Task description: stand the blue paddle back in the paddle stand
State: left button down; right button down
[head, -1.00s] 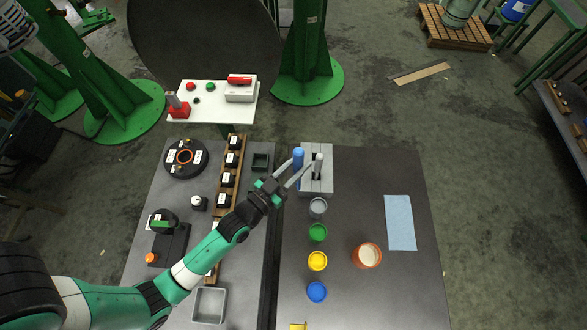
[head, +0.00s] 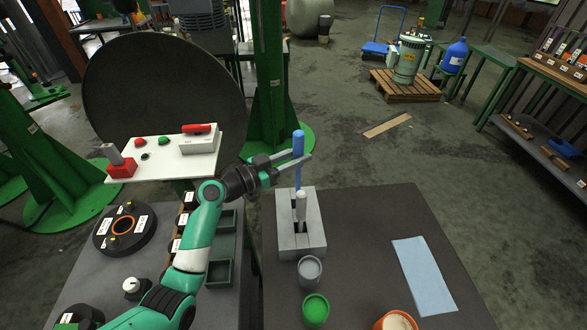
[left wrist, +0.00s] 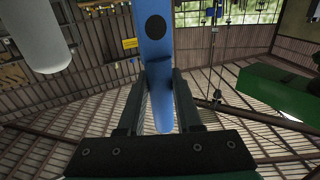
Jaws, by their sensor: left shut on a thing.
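The blue paddle (head: 298,146) is upright in my left gripper (head: 300,165). The gripper is shut on it, and the paddle shows between both fingers in the left wrist view (left wrist: 155,55). In the head view its lower end meets the back edge of the grey paddle stand (head: 288,240); I cannot tell whether it is inside a slot or above and behind the stand. A paddle with a pale handle (head: 301,207) stands in the stand; a pale handle also shows at upper left in the left wrist view (left wrist: 38,35). My right gripper is out of view.
A grey cup (head: 310,272), a green cup (head: 315,310) and an orange pot (head: 396,321) stand in front of the stand. A light blue cloth (head: 425,275) lies to the right. The table (head: 370,225) is clear between stand and cloth.

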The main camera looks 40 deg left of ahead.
pick_arm(q)
notch_tip(320, 180, down, 10)
jog(key=b, duration=0.7)
jog(key=shift+f, duration=0.1)
jog(key=shift+f+b, duration=0.7)
jog(key=shift+b, duration=0.1)
jog(key=c, duration=0.5)
grip_release()
